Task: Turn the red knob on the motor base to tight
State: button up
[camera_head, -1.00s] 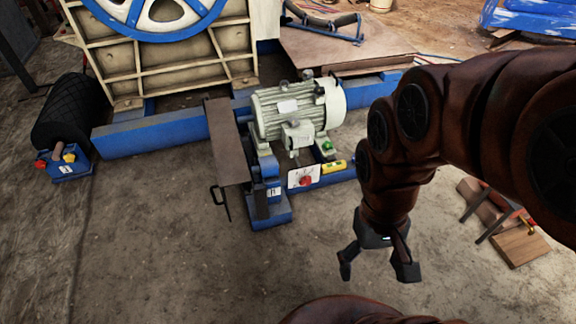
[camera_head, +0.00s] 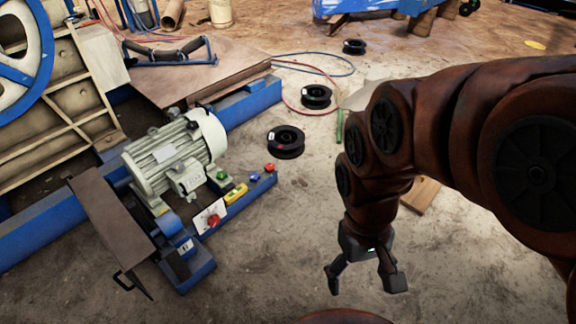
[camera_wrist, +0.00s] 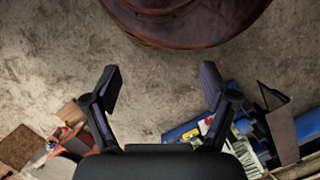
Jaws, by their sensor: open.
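The red knob (camera_head: 213,220) sits on a white plate (camera_head: 205,214) on the blue motor base (camera_head: 262,184), left of centre in the head view. The grey-white motor (camera_head: 170,152) stands just behind it. My gripper (camera_head: 363,286) hangs to the right of the knob, well apart from it, with its fingers pointing down. It is open and empty. In the wrist view my open gripper (camera_wrist: 162,85) is over bare floor. Part of the blue motor base (camera_wrist: 183,132) shows there at lower right, partly hidden by a finger; the knob's setting is too small to read.
A green button (camera_head: 222,175), a yellow block (camera_head: 236,192) and a blue knob (camera_head: 254,177) share the base. A brown guard plate (camera_head: 108,225) with a handle stands at its left. Black spools (camera_head: 286,141) lie behind. The floor between base and gripper is clear.

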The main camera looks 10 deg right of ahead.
aim_at(269, 167)
jog(key=z, duration=0.55)
jog(key=k, duration=0.65)
jog(key=z, duration=0.6)
jog(key=i, duration=1.25)
jog(key=u, duration=0.8)
jog(key=i, duration=1)
jog(key=u, duration=1.25)
jog(key=i, duration=0.4)
jog(key=u, duration=0.35)
